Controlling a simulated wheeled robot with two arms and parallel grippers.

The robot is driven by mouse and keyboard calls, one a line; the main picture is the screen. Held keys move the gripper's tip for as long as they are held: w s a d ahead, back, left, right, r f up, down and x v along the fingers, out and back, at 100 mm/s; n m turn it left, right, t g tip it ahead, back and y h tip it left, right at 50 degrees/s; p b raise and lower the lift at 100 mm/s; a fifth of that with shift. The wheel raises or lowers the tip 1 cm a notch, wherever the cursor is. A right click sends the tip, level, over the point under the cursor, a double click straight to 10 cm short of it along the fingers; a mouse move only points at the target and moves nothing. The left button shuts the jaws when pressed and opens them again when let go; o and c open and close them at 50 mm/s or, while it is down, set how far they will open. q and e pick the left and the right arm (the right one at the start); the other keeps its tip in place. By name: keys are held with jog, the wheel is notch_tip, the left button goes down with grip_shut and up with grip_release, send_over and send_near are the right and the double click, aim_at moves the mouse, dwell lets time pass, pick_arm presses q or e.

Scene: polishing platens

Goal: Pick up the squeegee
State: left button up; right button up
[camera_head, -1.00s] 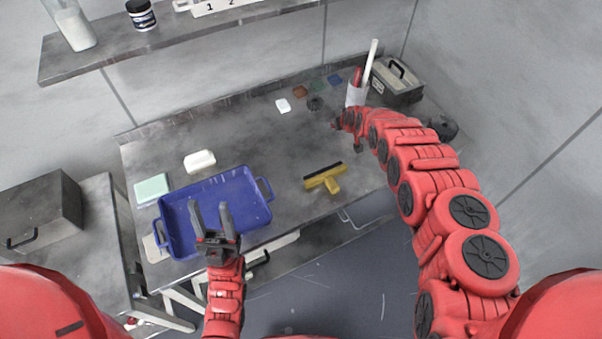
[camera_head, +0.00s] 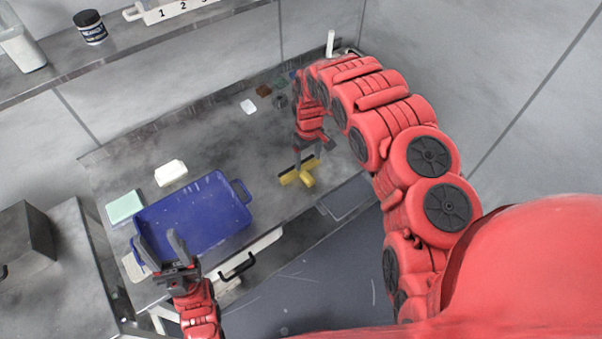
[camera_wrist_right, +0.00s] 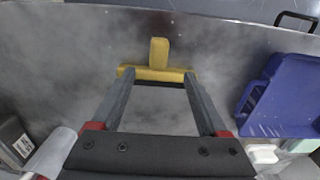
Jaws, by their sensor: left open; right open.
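The yellow squeegee (camera_head: 306,179) lies on the grey worktop (camera_head: 235,130), right of the blue tray. In the right wrist view the squeegee (camera_wrist_right: 157,70) shows its wide head across the view, with its short handle pointing away. My right gripper (camera_head: 308,152) is open and close over the squeegee. In the right wrist view its fingertips (camera_wrist_right: 158,76) are spread near the two ends of the head; I cannot tell whether they touch it. My left gripper (camera_head: 158,245) is open and empty by the front left corner of the blue tray.
The blue tray (camera_head: 243,218) lies at the worktop's front left. A white block (camera_head: 171,172) and a pale green block (camera_head: 124,206) lie beside it. Small pads, including a white one (camera_head: 248,106), lie at the back. A shelf (camera_head: 110,58) hangs above.

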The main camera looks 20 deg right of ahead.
aim_at(307, 176)
notch_tip(307, 176, down, 3)
jog(key=shift+r+p, duration=0.1)
jog(key=shift+p, duration=0.35)
jog(key=shift+f, duration=0.4)
jog(key=shift+f+p, duration=0.6)
jog(key=shift+w+f+p, duration=0.1)
jog(key=shift+f+p, duration=0.2)
jog(key=shift+f, duration=0.4)
jog(key=shift+d+f+b, duration=0.1)
jog(key=shift+f+b, duration=0.2)
jog(key=shift+f, duration=1.05)
grip_shut()
